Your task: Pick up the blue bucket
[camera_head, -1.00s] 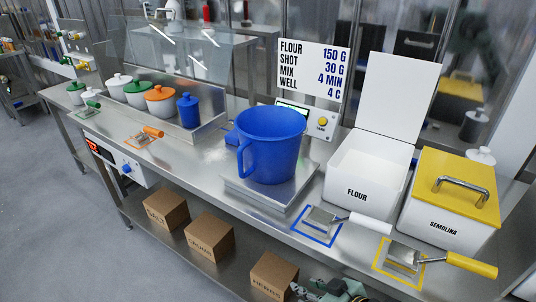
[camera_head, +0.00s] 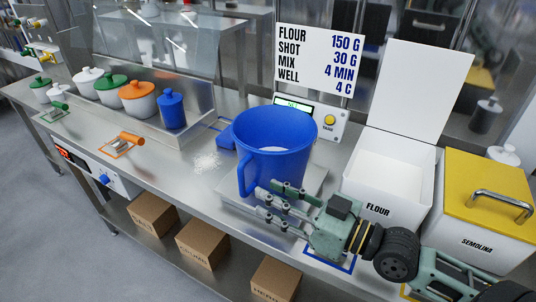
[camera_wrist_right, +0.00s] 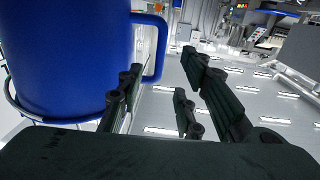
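The blue bucket (camera_head: 277,150) stands upright on the steel scale platform (camera_head: 313,195), with white contents inside. Its handle (camera_head: 243,172) points to the front left in the head view. My right gripper (camera_head: 268,199) is low in front of the bucket, its fingers pointing toward the handle side. In the right wrist view the bucket (camera_wrist_right: 65,55) fills the left side, and the handle (camera_wrist_right: 161,48) shows beyond the spread fingers of my right gripper (camera_wrist_right: 160,80). The gripper is open; I cannot tell whether the handle lies between the fingers. My left gripper is out of view.
The white flour box (camera_head: 388,185) and the yellow-lidded semolina box (camera_head: 480,225) stand close on the right. White powder (camera_head: 206,162) lies on the counter left of the bucket. Lidded pots and a blue jar (camera_head: 172,110) stand farther left.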

